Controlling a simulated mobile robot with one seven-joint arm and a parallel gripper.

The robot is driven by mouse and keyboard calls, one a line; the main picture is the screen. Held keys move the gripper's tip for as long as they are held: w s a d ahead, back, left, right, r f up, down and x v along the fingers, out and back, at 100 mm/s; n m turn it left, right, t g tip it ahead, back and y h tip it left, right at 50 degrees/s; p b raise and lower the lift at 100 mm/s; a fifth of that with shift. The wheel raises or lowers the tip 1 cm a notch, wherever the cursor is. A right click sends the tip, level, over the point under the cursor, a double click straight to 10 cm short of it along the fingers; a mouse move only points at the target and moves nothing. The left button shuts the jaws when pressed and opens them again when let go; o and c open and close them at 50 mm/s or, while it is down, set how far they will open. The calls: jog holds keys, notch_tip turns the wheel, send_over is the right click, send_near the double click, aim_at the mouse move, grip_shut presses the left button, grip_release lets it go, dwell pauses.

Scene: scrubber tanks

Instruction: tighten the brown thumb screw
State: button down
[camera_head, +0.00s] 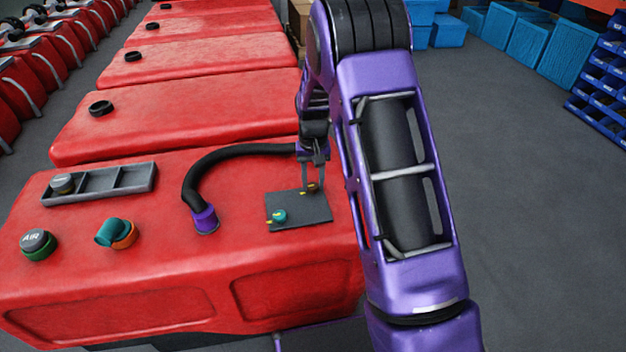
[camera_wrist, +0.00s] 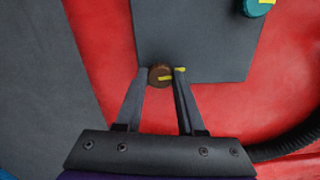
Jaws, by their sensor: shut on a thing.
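The brown thumb screw (camera_wrist: 159,75) sits at the edge of a dark grey plate (camera_wrist: 195,35), with a yellow mark on it. My gripper (camera_wrist: 161,73) is shut on the screw, one finger on each side. In the head view the gripper (camera_head: 313,188) reaches down to the brown thumb screw (camera_head: 313,187) at the plate's (camera_head: 300,211) upper right. A teal thumb screw (camera_head: 279,215) with a yellow mark is at the plate's lower left; it also shows at the top right of the wrist view (camera_wrist: 257,7).
On the red tank (camera_head: 160,240), a black hose (camera_head: 205,165) with a purple end curves left of the plate. A grey tray (camera_head: 100,184), a green-based AIR cap (camera_head: 38,243) and a teal and orange fitting (camera_head: 115,233) are farther left. Open floor (camera_head: 520,200) is at right.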

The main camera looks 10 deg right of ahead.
aim_at(313, 185)
jog(key=shift+w+r+m, duration=0.1)
jog(key=shift+r+m, duration=0.05)
jog(key=shift+m, duration=0.45)
jog(key=c, duration=0.8)
grip_release()
jog(key=shift+r, duration=0.1)
jog(key=o, duration=0.3)
notch_tip(313, 185, up, 17)
jog(key=p, duration=0.2)
jog(key=shift+r, duration=0.1)
